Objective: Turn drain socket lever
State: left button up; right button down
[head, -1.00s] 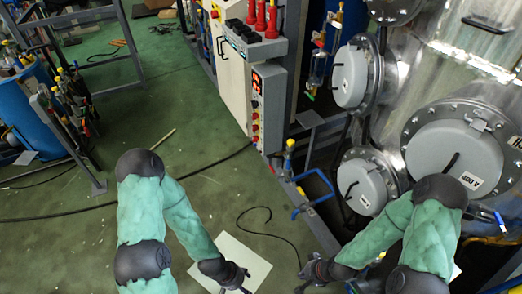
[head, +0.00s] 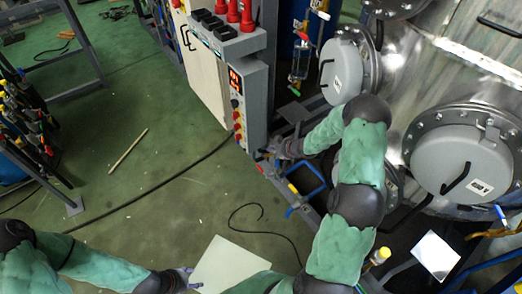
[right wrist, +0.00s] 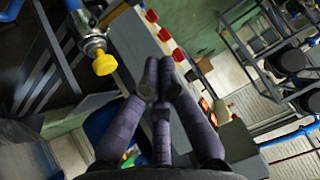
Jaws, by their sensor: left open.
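In the head view, a blue-handled lever (head: 291,211) sits low on the frame beside the control cabinet, near a small yellow cap (head: 293,188). I cannot tell for sure that it is the drain socket lever. My right gripper (head: 272,152) is at the cabinet's lower corner, above and left of that lever and apart from it. In the right wrist view, its fingers (right wrist: 160,80) converge at the tips with nothing seen between them. A metal fitting with a yellow knob (right wrist: 105,64) is left of the fingers there. My left gripper (head: 190,279) is open and empty, low over the floor.
The control cabinet (head: 215,80) stands just beyond my right gripper. A steel vessel (head: 440,75) with round hatches fills the right side. A pale sheet (head: 228,264) and a black cable lie on the green floor. The floor at centre left is mostly clear.

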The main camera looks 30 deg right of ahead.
jog(key=b, duration=0.3)
send_over(261, 160)
notch_tip(261, 160, down, 6)
jog(key=shift+d+f+b, duration=0.2)
jog(key=shift+f+b, duration=0.55)
jog(key=shift+f, duration=0.4)
jog(key=shift+a+f+b, duration=0.15)
jog(key=shift+f+b, duration=0.3)
jog(key=shift+f, duration=0.35)
